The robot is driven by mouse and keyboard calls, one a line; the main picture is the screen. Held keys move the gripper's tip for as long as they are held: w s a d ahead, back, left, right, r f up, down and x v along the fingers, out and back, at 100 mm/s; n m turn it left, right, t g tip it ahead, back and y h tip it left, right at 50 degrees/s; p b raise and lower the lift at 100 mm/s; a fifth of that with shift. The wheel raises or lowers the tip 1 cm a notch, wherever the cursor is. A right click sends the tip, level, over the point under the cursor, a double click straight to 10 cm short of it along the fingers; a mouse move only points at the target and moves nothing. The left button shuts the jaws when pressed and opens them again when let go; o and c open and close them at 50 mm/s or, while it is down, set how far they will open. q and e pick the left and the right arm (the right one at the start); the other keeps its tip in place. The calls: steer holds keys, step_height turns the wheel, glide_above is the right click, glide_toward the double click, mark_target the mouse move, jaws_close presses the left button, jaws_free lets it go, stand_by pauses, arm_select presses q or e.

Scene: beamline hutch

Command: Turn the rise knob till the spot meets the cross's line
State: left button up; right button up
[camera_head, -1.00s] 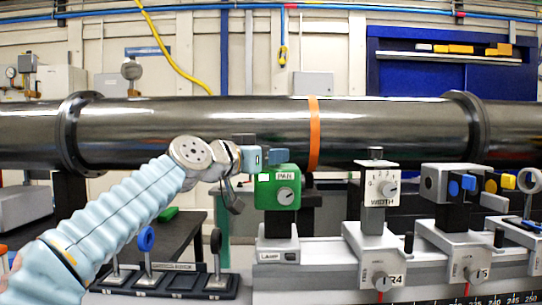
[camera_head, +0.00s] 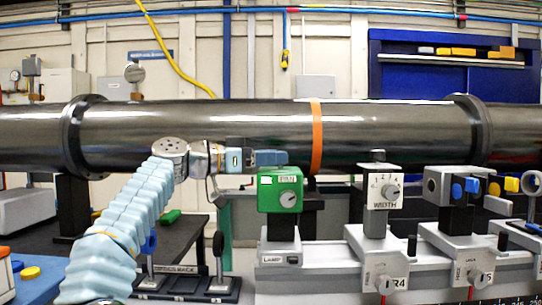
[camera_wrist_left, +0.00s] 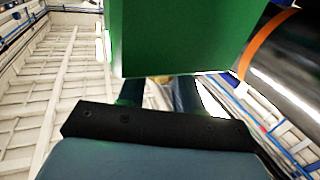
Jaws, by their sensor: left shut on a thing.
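The green lamp box (camera_head: 279,197) stands on a post on the rail, with a dial marked PAN on its front. My left gripper (camera_head: 270,157) is at the upper back edge of this box, level and pointing right. In the left wrist view, the green box (camera_wrist_left: 185,35) fills the top centre, and the two fingers (camera_wrist_left: 160,92) end under its edge with a small pale thing between them. The gripper is shut on this, which I take to be the rise knob; it is mostly hidden. Neither spot nor cross can be made out. My right gripper is out of view.
A dark beam pipe (camera_head: 400,135) with an orange band runs across behind the box. The WIDTH unit (camera_head: 384,190) and another unit with blue and yellow parts (camera_head: 470,190) stand to the right on the rail. A small optics rack (camera_head: 185,285) stands at lower left.

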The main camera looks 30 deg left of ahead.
arm_select(q)
steer(key=o, duration=1)
steer(key=shift+o, duration=0.2)
steer(key=b+v, duration=0.1)
steer(key=v, duration=1.3)
steer(key=shift+b, duration=0.4)
